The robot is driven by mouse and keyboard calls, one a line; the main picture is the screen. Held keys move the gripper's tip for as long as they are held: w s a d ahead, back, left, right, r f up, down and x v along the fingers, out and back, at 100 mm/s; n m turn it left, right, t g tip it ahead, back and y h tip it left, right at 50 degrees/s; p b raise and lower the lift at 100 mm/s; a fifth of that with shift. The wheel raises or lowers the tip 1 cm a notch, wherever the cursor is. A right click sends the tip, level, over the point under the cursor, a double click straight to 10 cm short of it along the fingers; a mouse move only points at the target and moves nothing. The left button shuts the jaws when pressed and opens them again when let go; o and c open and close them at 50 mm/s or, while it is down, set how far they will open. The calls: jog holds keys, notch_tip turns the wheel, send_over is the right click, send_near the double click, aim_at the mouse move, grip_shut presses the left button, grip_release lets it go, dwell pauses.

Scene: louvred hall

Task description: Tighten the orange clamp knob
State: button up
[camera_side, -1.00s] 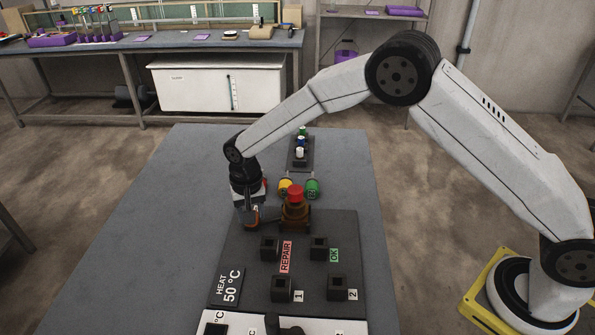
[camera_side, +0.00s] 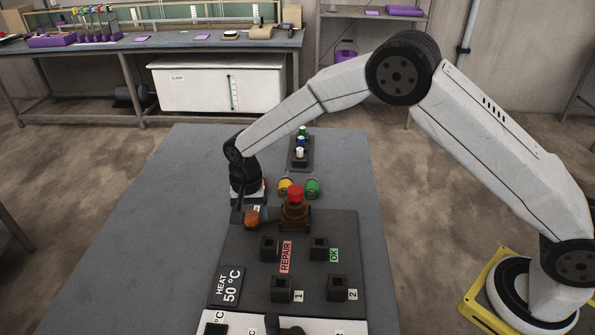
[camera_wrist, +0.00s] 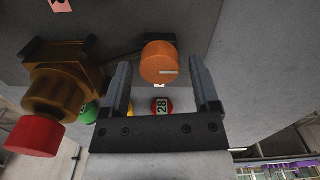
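The orange clamp knob (camera_side: 251,217) sits at the far left of the dark board, beside a brown fitting with a red cap (camera_side: 295,194). In the wrist view, the knob (camera_wrist: 158,60) shows a short white line on its round face. My gripper (camera_side: 242,203) is at the knob, seen from the side just above and behind it. In the wrist view, my gripper (camera_wrist: 161,72) is open, with one finger on each side of the knob and visible gaps between. The clamp's parts beneath the knob are mostly hidden.
The brown fitting (camera_wrist: 67,75) stands close beside my gripper. Yellow (camera_side: 285,187) and green (camera_side: 313,187) round items lie behind it. The dark board (camera_side: 245,250) carries several black square sockets. The blue-grey table is clear to the left.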

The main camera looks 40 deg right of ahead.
aim_at(251, 215)
jog(key=shift+r, duration=0.1)
dwell(0.3)
jog(key=shift+r, duration=3.8)
